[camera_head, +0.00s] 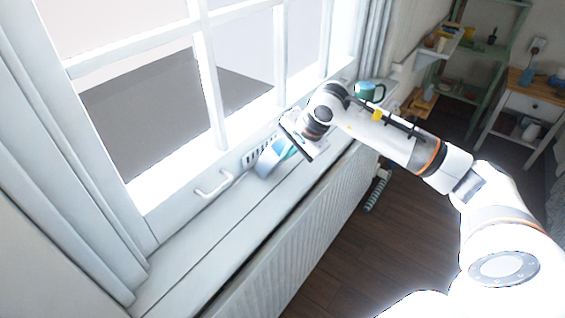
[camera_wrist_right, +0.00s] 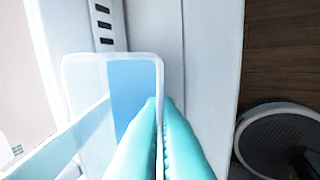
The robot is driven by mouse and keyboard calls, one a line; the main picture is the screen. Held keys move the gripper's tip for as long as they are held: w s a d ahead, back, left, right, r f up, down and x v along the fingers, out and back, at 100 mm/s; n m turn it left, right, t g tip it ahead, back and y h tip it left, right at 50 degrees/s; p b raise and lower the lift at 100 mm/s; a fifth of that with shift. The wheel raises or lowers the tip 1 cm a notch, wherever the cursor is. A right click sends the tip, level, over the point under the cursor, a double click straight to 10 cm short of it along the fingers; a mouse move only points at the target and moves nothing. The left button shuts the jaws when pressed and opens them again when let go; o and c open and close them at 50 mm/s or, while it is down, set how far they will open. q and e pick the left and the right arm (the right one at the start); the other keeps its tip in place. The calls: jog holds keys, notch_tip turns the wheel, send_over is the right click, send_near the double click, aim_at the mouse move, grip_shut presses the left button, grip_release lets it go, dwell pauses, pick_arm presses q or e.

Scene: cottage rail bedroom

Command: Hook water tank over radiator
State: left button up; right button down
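The water tank (camera_wrist_right: 82,85) is a pale, clear-walled box with a blue inside; in the head view it is a small pale blue shape (camera_head: 268,164) on the white window sill, partly hidden by my right gripper. My right gripper (camera_head: 293,148) reaches down to it. In the right wrist view its teal fingers (camera_wrist_right: 160,102) are close together, one on each side of the tank's right wall, with that wall pinched between them. The radiator (camera_head: 287,252) is the white ribbed panel below the sill's front edge. My left gripper is not in view.
A white window handle (camera_head: 213,186) stands out left of the tank. A slotted vent (camera_head: 258,152) lies behind it. A green mug (camera_head: 369,91) stands at the sill's far end. The sill's near part (camera_head: 205,247) is clear. Shelves and a small cabinet (camera_head: 525,105) stand at the far right.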

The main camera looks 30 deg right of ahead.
jog(key=shift+r+p, duration=0.55)
jog(key=shift+r, duration=0.95)
